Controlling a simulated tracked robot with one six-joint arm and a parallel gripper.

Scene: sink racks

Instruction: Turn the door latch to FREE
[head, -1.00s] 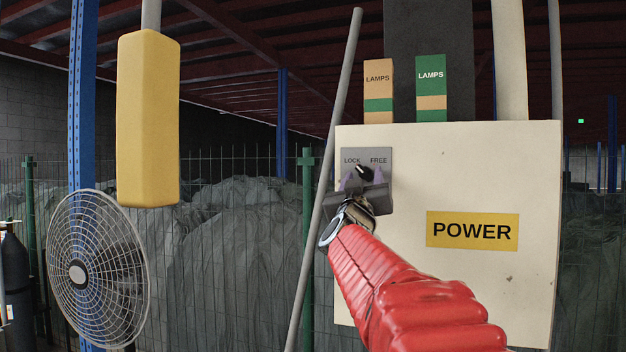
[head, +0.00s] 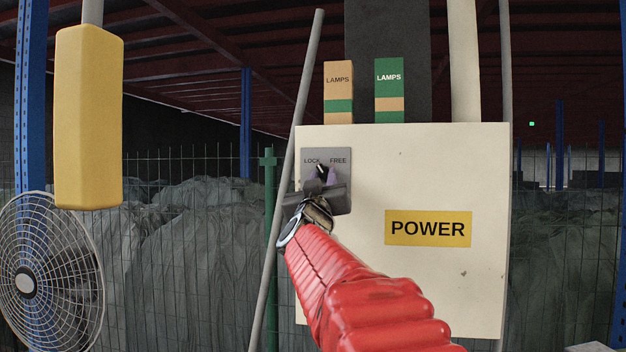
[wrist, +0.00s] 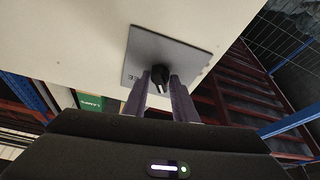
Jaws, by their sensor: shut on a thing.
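The door latch is a small black knob (head: 321,168) on a grey plate (head: 346,180) marked LOCK at left and FREE at right. The plate is on the upper left of a cream panel. The knob's visible end leans up and left, nearer LOCK than FREE. My gripper (head: 323,176) is at the plate, its purple fingers on either side of the knob and shut on it. In the wrist view the knob (wrist: 159,74) sits between the two fingers, and part of the plate's lettering (wrist: 137,77) shows beside them. The fingers partly hide the knob's lower part.
The cream panel (head: 440,165) carries a yellow POWER label (head: 428,228). Two LAMPS blocks, orange (head: 338,90) and green (head: 389,85), stand above it. A slanted grey pole (head: 288,140) runs close by the panel's left edge. A yellow box (head: 88,120) and a fan (head: 45,280) are at left.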

